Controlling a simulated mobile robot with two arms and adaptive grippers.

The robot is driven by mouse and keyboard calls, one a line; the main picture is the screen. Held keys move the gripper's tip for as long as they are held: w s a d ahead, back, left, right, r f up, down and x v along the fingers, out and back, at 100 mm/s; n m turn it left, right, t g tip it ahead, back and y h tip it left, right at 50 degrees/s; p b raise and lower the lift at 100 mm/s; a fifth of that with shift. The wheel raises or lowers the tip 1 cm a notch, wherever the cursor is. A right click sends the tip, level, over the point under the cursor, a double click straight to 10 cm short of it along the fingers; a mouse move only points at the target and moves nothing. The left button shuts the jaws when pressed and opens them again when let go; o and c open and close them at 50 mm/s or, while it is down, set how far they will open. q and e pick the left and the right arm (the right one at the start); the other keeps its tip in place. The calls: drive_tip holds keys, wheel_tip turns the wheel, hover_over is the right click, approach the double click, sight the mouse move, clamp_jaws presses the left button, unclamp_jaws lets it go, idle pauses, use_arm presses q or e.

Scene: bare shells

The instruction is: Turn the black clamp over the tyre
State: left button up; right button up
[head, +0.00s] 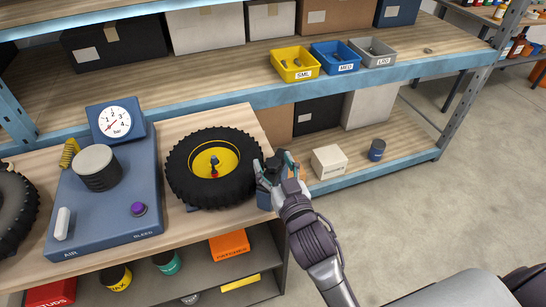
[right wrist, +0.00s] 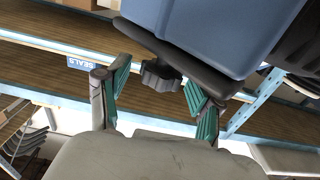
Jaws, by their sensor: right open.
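The black tyre (head: 184,183) with a yellow rim lies flat on the wooden bench; a small red and dark fitting stands at its hub. My right gripper (head: 273,166) is at the bench's right edge, just right of the tyre, with its fingers apart. In the right wrist view, a black knob (right wrist: 160,75) sits between the open green-padded fingers, under a black plate (right wrist: 180,50) beside a blue body (right wrist: 215,30). The knob looks like part of the black clamp, but I cannot tell for sure. In the head view my gripper mostly hides it. My left gripper is not in view.
A blue inflator unit (head: 105,215) with a gauge (head: 115,122) stands left of the tyre. A white box (head: 329,162) and a blue can (head: 376,150) stand on the shelf to the right. Yellow (head: 294,64), blue and grey bins stand behind.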

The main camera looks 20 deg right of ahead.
drive_tip(key=shift+w, duration=0.45)
drive_tip(key=shift+c, duration=0.3)
clamp_jaws()
